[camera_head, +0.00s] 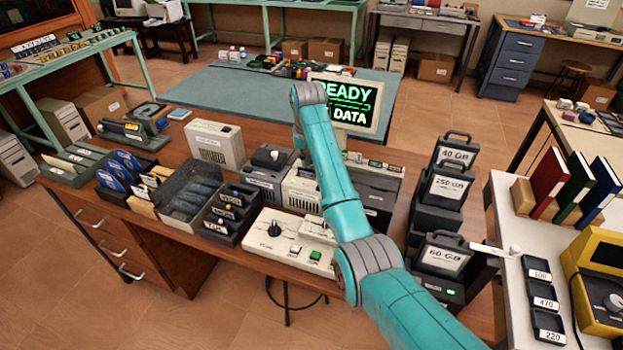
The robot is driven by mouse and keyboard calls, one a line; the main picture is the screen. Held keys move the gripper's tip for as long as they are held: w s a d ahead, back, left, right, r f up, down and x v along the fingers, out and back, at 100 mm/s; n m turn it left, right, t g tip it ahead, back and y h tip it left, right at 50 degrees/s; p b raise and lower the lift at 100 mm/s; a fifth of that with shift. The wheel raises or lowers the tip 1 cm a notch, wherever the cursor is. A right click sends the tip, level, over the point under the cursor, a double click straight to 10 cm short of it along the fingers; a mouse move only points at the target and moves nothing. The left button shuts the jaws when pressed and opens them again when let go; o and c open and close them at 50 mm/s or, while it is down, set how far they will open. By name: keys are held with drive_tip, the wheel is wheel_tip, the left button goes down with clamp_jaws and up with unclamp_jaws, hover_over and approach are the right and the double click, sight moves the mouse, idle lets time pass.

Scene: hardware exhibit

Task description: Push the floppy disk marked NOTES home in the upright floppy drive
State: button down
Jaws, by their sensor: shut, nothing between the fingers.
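My arm (345,205) reaches from the lower right over the wooden bench, then its wrist (306,96) bends down behind the forearm. The forearm hides my gripper. Beige and grey drive-like boxes stand around the place below the wrist: a light one (300,190) partly behind the arm, and a grey one (262,188) to its left. I cannot tell which box is the upright floppy drive. No disk with a readable NOTES mark shows, and any disk in a slot near the wrist is hidden or too small to make out.
A screen (368,108) reading READY and DATA stands behind the arm. A switch panel (290,240) and dark bins (228,213) line the bench's front. Caddies marked 40 GB (455,157), 250 GB (446,187) and 60 GB (441,259) stand right of the arm.

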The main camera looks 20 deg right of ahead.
wheel_tip(320, 180, up, 7)
idle(0.7)
drive_tip(key=shift+f, duration=0.1)
